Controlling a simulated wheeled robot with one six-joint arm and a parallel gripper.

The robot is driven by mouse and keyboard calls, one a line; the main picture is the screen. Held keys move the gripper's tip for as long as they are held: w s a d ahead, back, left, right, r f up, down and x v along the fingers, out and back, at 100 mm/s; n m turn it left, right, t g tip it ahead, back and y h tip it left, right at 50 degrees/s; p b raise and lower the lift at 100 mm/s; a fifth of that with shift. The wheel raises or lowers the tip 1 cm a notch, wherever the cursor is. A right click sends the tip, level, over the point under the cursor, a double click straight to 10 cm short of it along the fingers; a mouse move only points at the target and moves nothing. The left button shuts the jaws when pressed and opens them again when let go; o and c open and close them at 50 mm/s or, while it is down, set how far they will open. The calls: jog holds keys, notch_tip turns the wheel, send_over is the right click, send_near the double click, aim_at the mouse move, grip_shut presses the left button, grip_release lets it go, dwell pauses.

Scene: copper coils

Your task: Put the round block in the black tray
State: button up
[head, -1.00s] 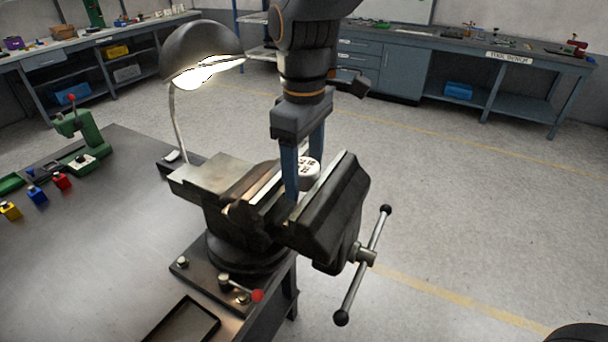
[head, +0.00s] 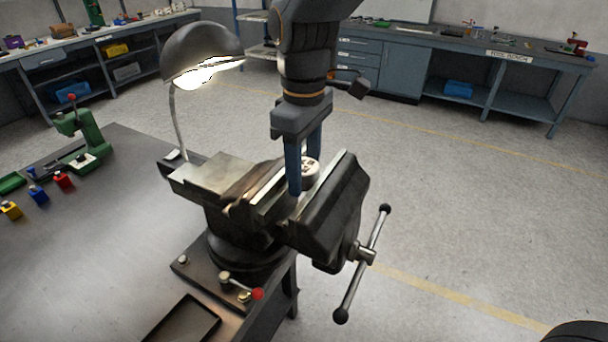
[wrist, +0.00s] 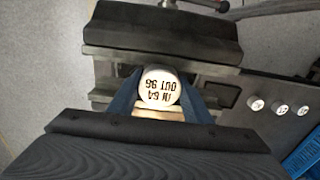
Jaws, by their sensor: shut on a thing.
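The round block (head: 310,168) is a pale, short cylinder with dark markings on its face. It sits between the jaws of the black bench vise (head: 335,205). My gripper (head: 305,180) points down into the vise gap and is shut on the block, with a blue finger on either side. In the wrist view the block (wrist: 160,87) shows its marked face between the two blue fingers. The black tray (head: 184,322) lies on the bench at the bottom edge of the head view, partly cut off. Its visible floor is empty.
A lamp (head: 203,52) stands behind the vise at the left. A green press (head: 82,140) and small yellow, blue and red blocks (head: 62,180) are at the far left. A red-tipped lever (head: 257,294) lies between vise and tray. The bench middle is clear.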

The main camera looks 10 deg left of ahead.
aim_at(304, 165)
jog(key=shift+r, duration=0.1)
jog(key=shift+r+p, duration=2.2)
jog(key=shift+r, duration=0.25)
jog(key=shift+r+p, duration=1.45)
jog(key=shift+r, duration=0.05)
